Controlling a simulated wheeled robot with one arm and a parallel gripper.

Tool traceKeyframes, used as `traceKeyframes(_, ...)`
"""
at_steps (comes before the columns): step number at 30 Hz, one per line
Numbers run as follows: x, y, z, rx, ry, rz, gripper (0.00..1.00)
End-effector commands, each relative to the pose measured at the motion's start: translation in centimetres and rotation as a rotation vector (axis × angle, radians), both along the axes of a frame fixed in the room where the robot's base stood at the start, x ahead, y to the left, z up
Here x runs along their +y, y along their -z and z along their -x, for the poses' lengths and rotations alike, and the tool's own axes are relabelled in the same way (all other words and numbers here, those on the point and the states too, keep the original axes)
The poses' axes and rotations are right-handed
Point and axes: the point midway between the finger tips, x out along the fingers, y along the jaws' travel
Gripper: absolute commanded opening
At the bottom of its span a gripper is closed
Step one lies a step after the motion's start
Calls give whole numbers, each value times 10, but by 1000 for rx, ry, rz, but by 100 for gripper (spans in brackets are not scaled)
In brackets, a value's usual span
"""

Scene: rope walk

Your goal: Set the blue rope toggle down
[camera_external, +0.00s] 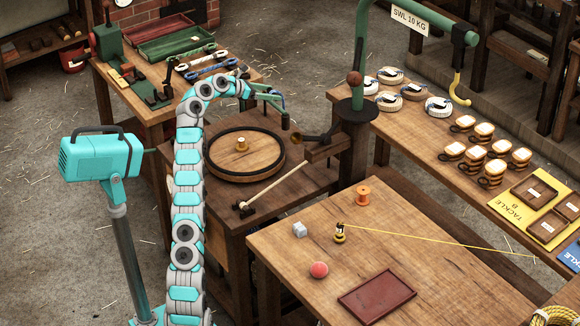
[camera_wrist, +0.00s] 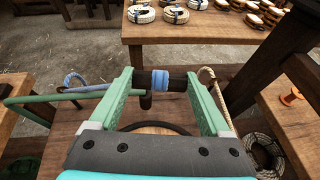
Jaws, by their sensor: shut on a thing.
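My gripper (camera_external: 272,96) reaches over the far edge of the middle bench, above and behind the round turntable. In the wrist view its two green fingers (camera_wrist: 168,82) are closed on the blue rope toggle (camera_wrist: 160,80), a dark bar with a blue rope band around its middle. The toggle lies across between the fingertips.
The round turntable (camera_external: 244,181) with a dark rim sits on the middle bench, a mallet (camera_external: 272,186) beside it. A dark post (camera_external: 354,150) with a green crane stands right. The front table (camera_external: 285,262) holds a red tray (camera_external: 377,297), a ball and spools.

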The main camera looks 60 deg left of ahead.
Motion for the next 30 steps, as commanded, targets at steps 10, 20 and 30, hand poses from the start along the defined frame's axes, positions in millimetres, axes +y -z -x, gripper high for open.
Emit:
traceKeyframes(10, -20, -7, -12, -4, 11, 2, 28)
traceKeyframes(20, -41, -16, -21, -3, 21, 4, 28)
traceKeyframes(30, -72, -27, -33, -1, 38, 4, 28)
